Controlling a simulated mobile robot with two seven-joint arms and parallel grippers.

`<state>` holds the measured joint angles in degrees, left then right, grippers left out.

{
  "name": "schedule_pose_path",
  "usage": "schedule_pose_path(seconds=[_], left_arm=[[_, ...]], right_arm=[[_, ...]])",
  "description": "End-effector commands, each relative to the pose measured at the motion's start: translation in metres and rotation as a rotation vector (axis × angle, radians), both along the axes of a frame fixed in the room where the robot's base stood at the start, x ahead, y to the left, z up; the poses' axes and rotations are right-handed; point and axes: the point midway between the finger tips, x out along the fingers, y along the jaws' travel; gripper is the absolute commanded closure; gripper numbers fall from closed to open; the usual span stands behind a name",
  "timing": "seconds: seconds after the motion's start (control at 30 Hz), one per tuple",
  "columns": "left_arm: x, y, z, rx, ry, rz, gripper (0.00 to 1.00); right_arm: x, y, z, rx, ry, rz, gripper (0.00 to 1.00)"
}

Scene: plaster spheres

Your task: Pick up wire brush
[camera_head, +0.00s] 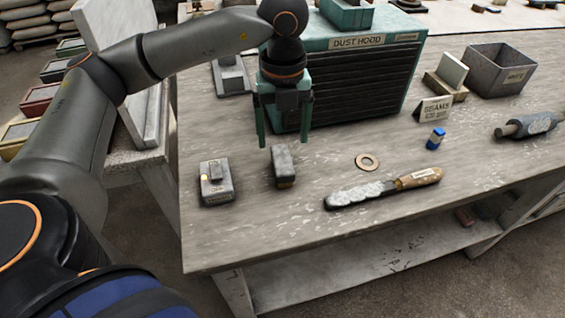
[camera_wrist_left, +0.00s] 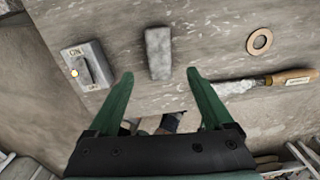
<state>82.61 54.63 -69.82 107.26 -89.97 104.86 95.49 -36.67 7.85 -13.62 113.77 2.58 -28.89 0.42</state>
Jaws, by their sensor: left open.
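A long tool with a wooden handle (camera_head: 418,178) and a dark, white-caked head (camera_head: 355,194) lies on the bench, right of my left gripper. It looks most like the wire brush, but its bristles cannot be made out. Its handle also shows at the right of the left wrist view (camera_wrist_left: 292,77). My left gripper (camera_head: 283,138) is open and empty, pointing down above the bench near a small grey block (camera_head: 284,165). In the left wrist view the block (camera_wrist_left: 158,53) lies just beyond the fingertips, between their lines. My right gripper is not in view.
A grey switch box (camera_head: 216,183) sits left of the block. A flat ring (camera_head: 367,161) and a blue bottle-like piece (camera_head: 435,138) lie to the right. The dust hood (camera_head: 360,85) stands close behind the gripper. The front strip of bench is clear.

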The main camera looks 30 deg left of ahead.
Motion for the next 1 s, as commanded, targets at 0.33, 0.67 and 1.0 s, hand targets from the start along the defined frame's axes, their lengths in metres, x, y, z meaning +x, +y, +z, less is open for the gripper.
schedule_pose_path(seconds=[0.33,0.67,1.0], left_arm=[[0.0,0.001,-0.038,-0.001,0.002,-0.001,0.15],[0.003,0.004,-0.081,-0.001,0.001,-0.001,0.15],[0.003,0.004,-0.084,-0.002,-0.001,-0.001,0.22]], right_arm=[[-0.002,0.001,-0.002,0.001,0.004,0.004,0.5],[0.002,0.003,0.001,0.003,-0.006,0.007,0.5],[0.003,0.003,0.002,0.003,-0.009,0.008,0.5]])
